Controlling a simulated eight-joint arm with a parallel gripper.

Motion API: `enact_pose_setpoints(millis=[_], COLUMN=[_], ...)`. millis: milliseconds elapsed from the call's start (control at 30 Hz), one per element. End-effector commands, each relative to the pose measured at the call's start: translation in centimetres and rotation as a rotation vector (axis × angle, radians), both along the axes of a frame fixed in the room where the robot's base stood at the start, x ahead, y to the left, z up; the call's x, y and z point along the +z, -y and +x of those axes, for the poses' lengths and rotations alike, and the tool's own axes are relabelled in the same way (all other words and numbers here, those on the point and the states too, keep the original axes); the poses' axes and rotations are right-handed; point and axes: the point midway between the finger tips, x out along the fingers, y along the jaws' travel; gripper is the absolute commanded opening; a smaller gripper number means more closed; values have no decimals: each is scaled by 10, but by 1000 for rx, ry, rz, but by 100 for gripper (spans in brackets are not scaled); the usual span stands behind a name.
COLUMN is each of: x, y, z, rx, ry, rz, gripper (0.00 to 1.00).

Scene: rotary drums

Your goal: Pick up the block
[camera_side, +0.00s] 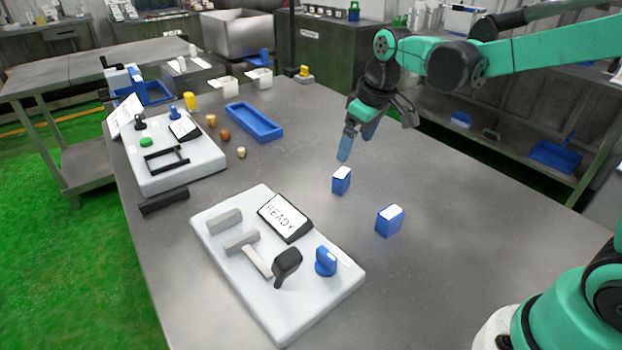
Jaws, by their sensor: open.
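Two small blue blocks with white tops stand on the grey table. One block (341,182) is near the table's middle. The other block (389,222) stands a little nearer and to the right. I cannot tell which one the task means. My gripper (356,146) hangs from the green arm with its blue fingers pointing down. It is open and empty. Its fingertips are above and slightly behind the farther block, apart from it.
A white panel (317,302) with a READY display, handles and a blue knob lies at the front. Another white panel (205,166) is at the left. A blue tray (254,123) and several small coloured pieces lie behind. The table's right side (490,215) is clear.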

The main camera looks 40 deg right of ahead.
Motion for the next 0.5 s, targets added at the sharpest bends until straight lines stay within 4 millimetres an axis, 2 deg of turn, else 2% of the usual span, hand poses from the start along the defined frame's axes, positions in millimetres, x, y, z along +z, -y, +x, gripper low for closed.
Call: enact_pose_setpoints(millis=[33,200,500], x=[-9,-39,-68], y=[4,15,19], z=[12,34,45], rx=[20,91,132], ry=[-29,-111,-154], rz=[-1,1,6], gripper=[90,90,90])
